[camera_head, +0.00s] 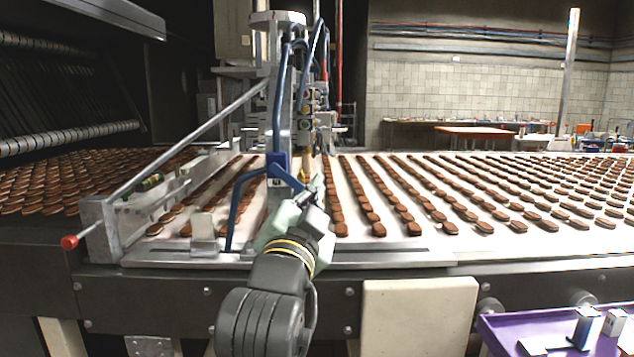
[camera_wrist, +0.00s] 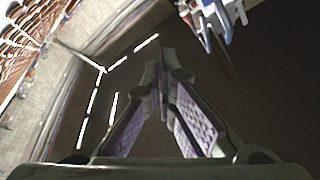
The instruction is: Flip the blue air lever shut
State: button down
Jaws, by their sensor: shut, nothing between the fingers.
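Blue parts (camera_head: 277,168) sit on the front of the upright machine column, with a short blue arm angling down right toward my gripper and a bent blue tube going down left. I cannot tell for certain which piece is the air lever, nor its position. My gripper (camera_head: 312,192) is in front of the column, just right of the blue parts; whether it touches them is unclear. In the wrist view my gripper (camera_wrist: 164,55) has its fingertips together, with nothing between them. Part of the machine with blue on it (camera_wrist: 206,30) shows at the upper right there, apart from the fingertips.
The white conveyor belt (camera_head: 352,190) carries rows of brown biscuits behind my gripper. A metal rail with a red knob (camera_head: 69,242) stands at the left. A purple tray (camera_head: 497,335) is at the lower right. Several hoses hang down the column.

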aim_at(291, 179)
jog(key=shift+w, duration=0.1)
jog(key=p+x, duration=0.3)
jog(key=x, duration=0.7)
jog(key=shift+a+f, duration=0.6)
jog(key=shift+f, duration=0.2)
jog(key=shift+a+f, duration=0.55)
jog(key=shift+f, duration=0.25)
jog(key=shift+a+f+m+g+h, duration=0.25)
jog(key=shift+f+m, duration=0.2)
jog(key=shift+m, duration=0.45)
jog(key=a+f+m+g+b, duration=0.1)
jog(key=m, duration=0.2)
jog(key=a+f+m+b, duration=0.1)
jog(key=m, duration=0.1)
jog(key=a+f+m+g+h+b, duration=0.1)
jog(key=m+b, duration=0.1)
jog(key=m, duration=0.1)
jog(key=shift+a+f+m+g, duration=0.25)
jog(key=shift+f+m+g, duration=0.05)
jog(key=shift+f+g, duration=0.1)
jog(key=shift+a, duration=0.15)
